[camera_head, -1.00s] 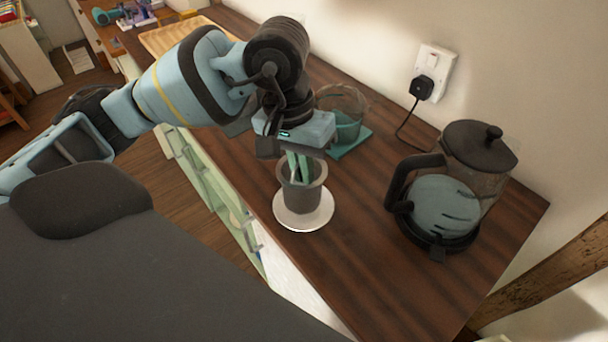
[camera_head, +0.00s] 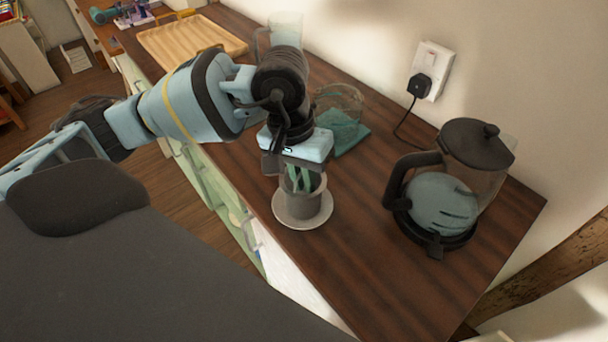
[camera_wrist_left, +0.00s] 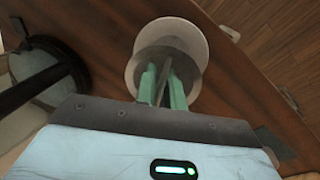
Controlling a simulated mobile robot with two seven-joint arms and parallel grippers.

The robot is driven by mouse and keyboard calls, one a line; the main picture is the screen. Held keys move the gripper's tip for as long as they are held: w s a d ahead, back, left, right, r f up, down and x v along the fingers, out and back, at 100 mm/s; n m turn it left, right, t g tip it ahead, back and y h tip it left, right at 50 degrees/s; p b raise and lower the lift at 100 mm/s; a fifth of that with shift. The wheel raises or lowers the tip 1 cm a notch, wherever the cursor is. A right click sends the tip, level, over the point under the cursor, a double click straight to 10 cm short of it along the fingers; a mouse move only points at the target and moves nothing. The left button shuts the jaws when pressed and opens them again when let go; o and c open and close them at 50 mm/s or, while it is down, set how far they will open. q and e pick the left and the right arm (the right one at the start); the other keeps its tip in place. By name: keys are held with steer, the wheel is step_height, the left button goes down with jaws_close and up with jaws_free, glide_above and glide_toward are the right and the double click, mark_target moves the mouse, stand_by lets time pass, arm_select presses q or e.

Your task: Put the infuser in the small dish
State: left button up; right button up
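The infuser (camera_head: 303,203) looks like a grey, see-through cup. It is upright over the small dish (camera_head: 280,213), a round white saucer on the wooden counter. Whether its base touches the dish is hard to tell. My left gripper (camera_head: 302,180) points down from above, with its green fingers reaching into the cup's mouth. In the left wrist view the fingers (camera_wrist_left: 163,88) close on a thin grey strip, which seems part of the infuser; the white dish (camera_wrist_left: 190,28) shows beyond them. My right gripper is not in view.
A dark-lidded glass press (camera_head: 455,190) stands right on the counter (camera_head: 350,270). A wooden tray (camera_head: 200,38) lies at the far left. The counter between dish and press is clear.

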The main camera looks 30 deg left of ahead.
arm_select(q)
steer(key=o, duration=0.3)
steer(key=shift+r, duration=0.1)
step_height(320, 180, up, 12)
steer(key=a, duration=0.2)
